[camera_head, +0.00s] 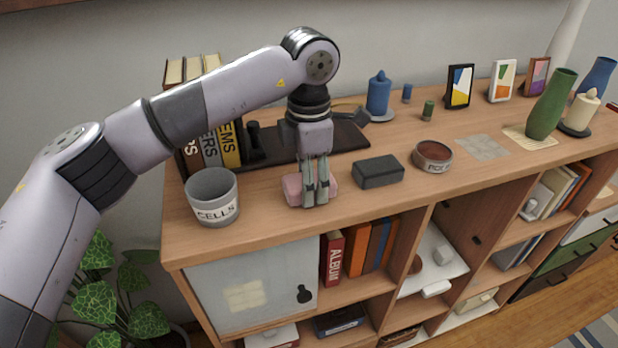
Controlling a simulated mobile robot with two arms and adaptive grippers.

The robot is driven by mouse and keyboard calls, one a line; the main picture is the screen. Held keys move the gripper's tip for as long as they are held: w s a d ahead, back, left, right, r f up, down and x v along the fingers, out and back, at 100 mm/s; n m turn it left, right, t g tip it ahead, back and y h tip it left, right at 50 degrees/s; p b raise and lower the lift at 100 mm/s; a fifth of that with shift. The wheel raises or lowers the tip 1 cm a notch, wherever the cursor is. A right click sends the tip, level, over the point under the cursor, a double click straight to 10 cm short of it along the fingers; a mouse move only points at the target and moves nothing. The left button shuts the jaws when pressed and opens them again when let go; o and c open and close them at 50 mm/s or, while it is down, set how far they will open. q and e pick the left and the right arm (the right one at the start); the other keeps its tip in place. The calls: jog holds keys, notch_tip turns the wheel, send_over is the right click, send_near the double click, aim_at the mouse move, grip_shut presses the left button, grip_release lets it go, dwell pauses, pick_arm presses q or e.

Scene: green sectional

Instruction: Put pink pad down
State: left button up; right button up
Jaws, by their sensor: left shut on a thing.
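The pink pad (293,191) is a small pink block at the front part of the wooden cabinet top (260,215). My left gripper (315,196) points straight down over it and is shut on it, with a finger across its near side. The fingers hide the middle of the pad. The pad is at or very near the wooden surface; I cannot tell whether it touches. My right gripper is not in view.
A grey cup marked CELLS (213,196) stands left of the pad. A dark grey block (378,171) and a round tin (433,156) are to the right. A dark tray (345,136) lies behind. Bare wood lies between pad and cup.

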pick_arm(q)
jog(key=o, duration=1)
jog(key=shift+f, duration=0.1)
jog(key=shift+r, duration=0.4)
notch_tip(320, 180, up, 12)
jog(key=b, duration=0.2)
jog(key=shift+f+b, duration=0.2)
jog(key=shift+b, duration=0.2)
